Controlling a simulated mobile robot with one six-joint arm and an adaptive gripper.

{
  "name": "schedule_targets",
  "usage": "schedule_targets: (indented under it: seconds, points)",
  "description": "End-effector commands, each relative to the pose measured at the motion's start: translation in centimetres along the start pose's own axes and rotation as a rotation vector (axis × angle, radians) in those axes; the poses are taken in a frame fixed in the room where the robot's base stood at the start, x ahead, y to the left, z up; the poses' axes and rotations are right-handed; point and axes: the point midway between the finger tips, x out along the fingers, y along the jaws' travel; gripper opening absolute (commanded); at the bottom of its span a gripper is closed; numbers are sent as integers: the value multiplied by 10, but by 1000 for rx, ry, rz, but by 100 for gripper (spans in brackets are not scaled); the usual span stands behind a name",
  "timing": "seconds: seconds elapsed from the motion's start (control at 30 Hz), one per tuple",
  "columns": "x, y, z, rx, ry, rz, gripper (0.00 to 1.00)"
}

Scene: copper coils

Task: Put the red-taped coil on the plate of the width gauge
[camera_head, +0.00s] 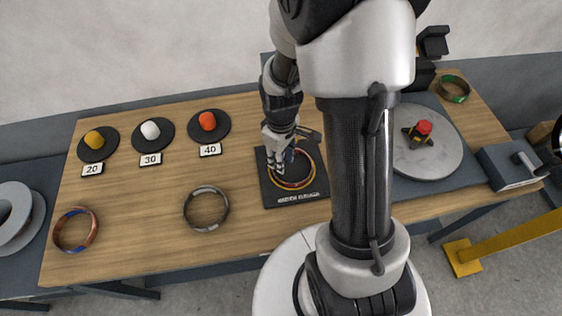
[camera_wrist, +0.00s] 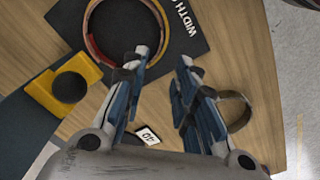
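The red-taped coil (camera_head: 293,187) lies on the black plate of the width gauge (camera_head: 319,190), with red and yellowish parts on its ring. In the wrist view the coil (camera_wrist: 93,45) rests flat on the plate (camera_wrist: 66,18), near the WIDTH lettering. My gripper (camera_head: 281,165) is low over the plate at the coil's left side in the head view. In the wrist view its fingers (camera_wrist: 162,62) are apart, one tip over the coil's inside and the other outside its rim. Nothing is gripped. Whether a finger touches the coil, I cannot tell.
A grey coil (camera_head: 206,208) and a blue-taped coil (camera_head: 75,230) lie on the table to the left. A green-taped coil (camera_head: 453,88) and a round grey disc (camera_head: 430,160) are on the right. My arm hides part of the middle.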

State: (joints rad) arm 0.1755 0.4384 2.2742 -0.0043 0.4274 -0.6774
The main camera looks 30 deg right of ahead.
Motion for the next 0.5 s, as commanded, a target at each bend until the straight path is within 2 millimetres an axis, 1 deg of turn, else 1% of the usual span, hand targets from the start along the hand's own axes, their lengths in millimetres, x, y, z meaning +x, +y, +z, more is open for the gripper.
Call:
schedule_targets:
  seconds: [0.17, 0.27, 0.33, 0.4, 0.5]
  points:
    - [-24, -2, -2, 18, 16, 13, 27]
    - [-54, -7, -3, 57, 48, 35, 27]
    - [-82, -15, -2, 97, 79, 53, 27]
    - [-111, -25, 3, 143, 112, 70, 27]
    - [-147, -40, 12, 208, 160, 88, 27]
